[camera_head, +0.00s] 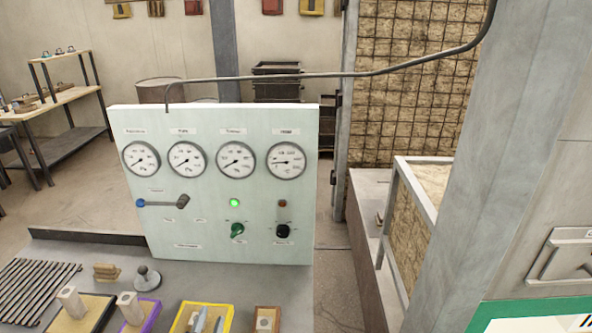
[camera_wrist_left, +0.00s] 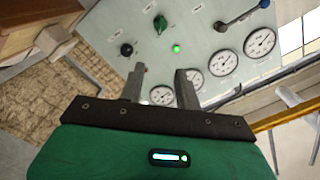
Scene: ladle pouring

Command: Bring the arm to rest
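My left gripper (camera_wrist_left: 160,72) shows in the left wrist view. Its two grey fingers stand apart with nothing between them, so it is open and empty. Beyond them is the pale control panel (camera_wrist_left: 200,52), seen rotated, with gauges, a lever (camera_wrist_left: 243,14), a green knob (camera_wrist_left: 160,23) and a lit green lamp (camera_wrist_left: 176,48). I cannot tell the distance from the fingertips to the panel. In the head view the panel (camera_head: 190,128) stands upright on a bench, its lever (camera_head: 162,203) lying about level. I make out neither gripper in the head view.
The grey bench (camera_head: 110,250) holds a slatted rack (camera_head: 35,287), small blocks and a yellow tray (camera_head: 203,318). A bent pipe (camera_head: 330,74) runs above the panel. A grey pillar (camera_head: 500,150) and wire cage (camera_head: 408,90) stand right. Floor shows between bench and cage.

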